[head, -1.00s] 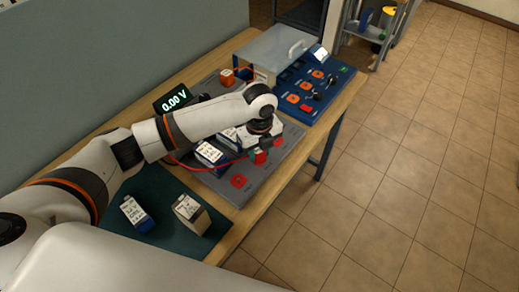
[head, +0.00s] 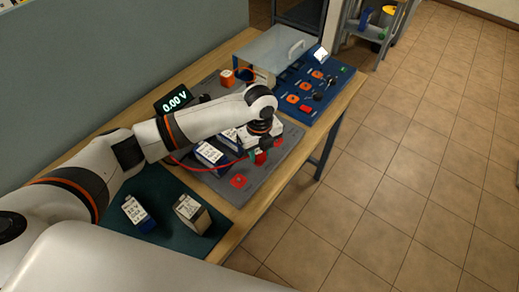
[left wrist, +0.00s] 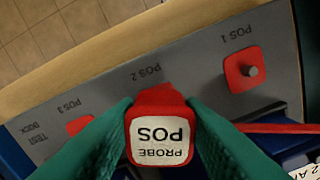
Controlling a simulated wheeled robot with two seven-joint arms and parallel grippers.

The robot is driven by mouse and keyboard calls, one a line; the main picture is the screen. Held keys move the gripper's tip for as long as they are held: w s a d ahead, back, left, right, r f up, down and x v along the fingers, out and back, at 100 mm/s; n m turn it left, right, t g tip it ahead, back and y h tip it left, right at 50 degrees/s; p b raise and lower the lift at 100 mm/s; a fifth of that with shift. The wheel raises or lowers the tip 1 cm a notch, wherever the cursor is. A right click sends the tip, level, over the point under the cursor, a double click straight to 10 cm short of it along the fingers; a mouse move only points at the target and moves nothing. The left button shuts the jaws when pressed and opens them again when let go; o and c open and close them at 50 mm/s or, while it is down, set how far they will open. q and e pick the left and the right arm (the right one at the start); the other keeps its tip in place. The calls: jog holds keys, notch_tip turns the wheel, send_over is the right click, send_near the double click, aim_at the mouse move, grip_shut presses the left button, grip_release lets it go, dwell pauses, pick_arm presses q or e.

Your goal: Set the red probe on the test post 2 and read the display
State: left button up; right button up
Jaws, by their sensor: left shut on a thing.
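My left gripper (left wrist: 162,135) is shut on the red probe (left wrist: 160,140), labelled PROBE POS. In the head view the probe (head: 261,157) is low over the right side of the grey test board (head: 205,182). In the left wrist view the probe covers the place by the POS 2 label, so test post 2 is hidden and I cannot tell whether they touch. Post 1 (left wrist: 245,70), a metal pin on a red pad, stands clear to the right; the pad of post 3 (left wrist: 80,125) is partly hidden. The display (head: 174,102) reads 0.00 V. My right gripper is out of view.
Labelled batteries (head: 209,152) stand on the board beside the gripper. Two more blocks (head: 187,210) stand on the dark green mat (head: 170,238). A red cable (head: 185,165) runs toward the probe.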

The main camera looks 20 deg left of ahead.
aim_at(260, 151)
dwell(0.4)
pick_arm(q)
jog(key=shift+p, duration=0.4)
jog(key=shift+f+b, duration=0.3)
jog(key=shift+f, duration=0.35)
jog(key=o, duration=0.8)
jog(key=shift+r, duration=0.1)
notch_tip(260, 151, up, 11)
jog(key=p, duration=1.1)
